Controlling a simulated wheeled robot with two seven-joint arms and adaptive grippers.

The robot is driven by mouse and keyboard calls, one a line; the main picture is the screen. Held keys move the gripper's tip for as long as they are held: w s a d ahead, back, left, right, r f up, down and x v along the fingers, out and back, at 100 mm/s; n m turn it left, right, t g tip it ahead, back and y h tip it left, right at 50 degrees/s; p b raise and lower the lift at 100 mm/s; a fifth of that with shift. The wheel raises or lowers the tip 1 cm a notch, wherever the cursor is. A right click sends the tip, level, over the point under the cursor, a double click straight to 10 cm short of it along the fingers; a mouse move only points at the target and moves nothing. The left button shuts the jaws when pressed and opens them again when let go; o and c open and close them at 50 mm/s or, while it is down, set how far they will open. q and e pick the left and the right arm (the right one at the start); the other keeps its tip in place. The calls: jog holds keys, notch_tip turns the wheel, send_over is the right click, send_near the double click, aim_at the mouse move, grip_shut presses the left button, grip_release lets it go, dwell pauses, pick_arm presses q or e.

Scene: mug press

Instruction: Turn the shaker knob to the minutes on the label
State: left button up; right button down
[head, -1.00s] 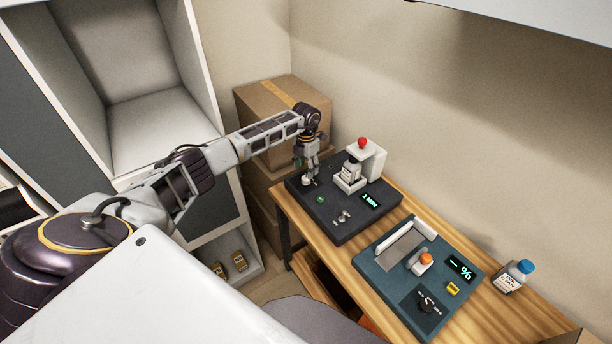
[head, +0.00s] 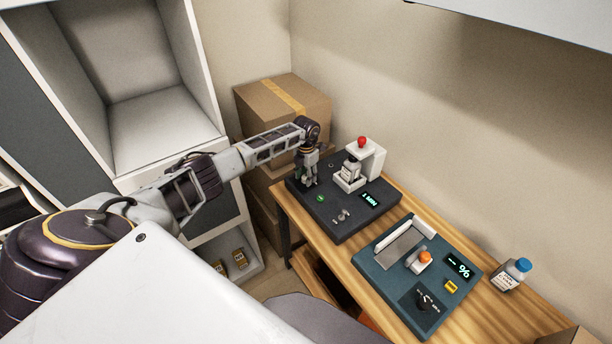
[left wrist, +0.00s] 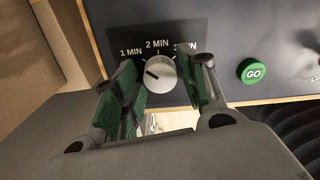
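The shaker (head: 335,222) is a dark box on the wooden table, with a lit display (head: 370,199) that seems to read 1 MIN. Its round light knob (left wrist: 160,73) shows in the left wrist view under the marks 1 MIN, 2 MIN and a partly covered 3 MIN. The knob's dark pointer line points left, toward the 1 MIN side. My left gripper (head: 306,181) is over the knob; in the left wrist view its green-padded fingers (left wrist: 158,88) are open on either side of it. Contact cannot be told. A labelled bottle (head: 350,172) stands in the shaker; its label is too small to read.
A green GO button (left wrist: 253,71) lies right of the knob. A teal device (head: 385,263) with an orange-topped part, and a blue-capped bottle (head: 507,277), stand farther right on the table. Cardboard boxes (head: 280,110) are behind my left arm.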

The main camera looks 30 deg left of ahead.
pick_arm(q)
jog(key=c, duration=0.6)
